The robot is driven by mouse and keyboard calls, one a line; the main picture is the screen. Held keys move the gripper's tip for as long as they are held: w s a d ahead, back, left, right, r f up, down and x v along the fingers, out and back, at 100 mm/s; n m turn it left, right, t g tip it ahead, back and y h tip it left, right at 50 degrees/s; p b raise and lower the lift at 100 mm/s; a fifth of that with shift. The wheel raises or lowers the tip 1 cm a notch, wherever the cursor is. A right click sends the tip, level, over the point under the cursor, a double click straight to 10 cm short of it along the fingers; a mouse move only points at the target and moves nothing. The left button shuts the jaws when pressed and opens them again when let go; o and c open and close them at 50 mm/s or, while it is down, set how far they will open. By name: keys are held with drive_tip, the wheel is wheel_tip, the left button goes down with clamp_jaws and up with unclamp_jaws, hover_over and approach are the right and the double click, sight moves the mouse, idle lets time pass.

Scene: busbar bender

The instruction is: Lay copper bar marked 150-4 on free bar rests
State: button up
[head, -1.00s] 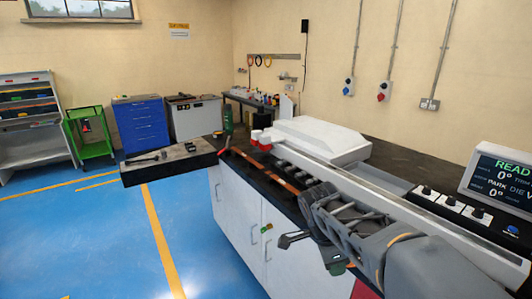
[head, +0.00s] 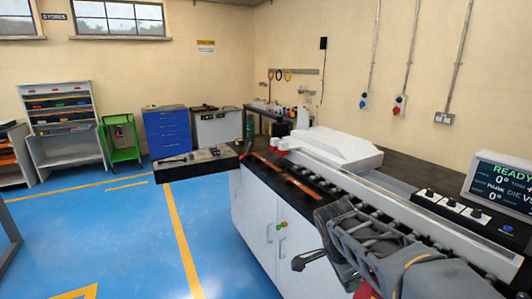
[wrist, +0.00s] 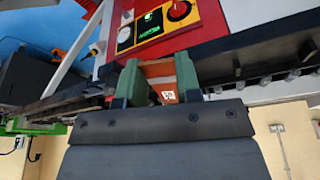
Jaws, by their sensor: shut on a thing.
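My gripper (wrist: 158,80) shows in the wrist view with two green-padded fingers. They are shut on a copper bar (wrist: 161,69), of which a short orange-brown piece with a white mark shows between them. The mark is too small to read. In the head view my arm fills the lower right, and the held bar cannot be made out there. An orange-brown copper strip (head: 285,175) lies on the dark bench top beside the long machine, apart from my arm. Which bar rests are free cannot be told from here.
The long machine with a white cover (head: 325,145) runs along the bench, with a lit screen (head: 503,185) at right. A dark side table (head: 200,166) juts out left of the white cabinet (head: 262,225). A red panel with a knob (wrist: 180,10) is close above my fingers in the wrist view. Blue floor at left is clear.

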drive_tip(key=shift+w+a+n+t, duration=0.15)
drive_tip(key=shift+w+n, duration=0.15)
drive_tip(key=shift+n, duration=0.25)
drive_tip(key=shift+w+n+t, duration=0.15)
drive_tip(key=shift+w+n, duration=0.15)
drive_tip(key=shift+n, duration=0.25)
drive_tip(key=w+a+f+n+t+y, duration=0.2)
drive_tip(key=w+a+f+n, duration=0.1)
drive_tip(key=w+f+n, duration=0.7)
drive_tip(key=s+f+n, duration=0.1)
drive_tip(key=s+f, duration=0.1)
drive_tip(key=f, duration=0.7)
drive_tip(key=s+d+f+n+y, duration=0.1)
drive_tip(key=s+f+n, duration=0.1)
drive_tip(key=f, duration=0.8)
drive_tip(key=shift+s+d+n, duration=0.25)
drive_tip(key=shift+s+n, duration=0.05)
drive_tip(key=shift+s, duration=0.5)
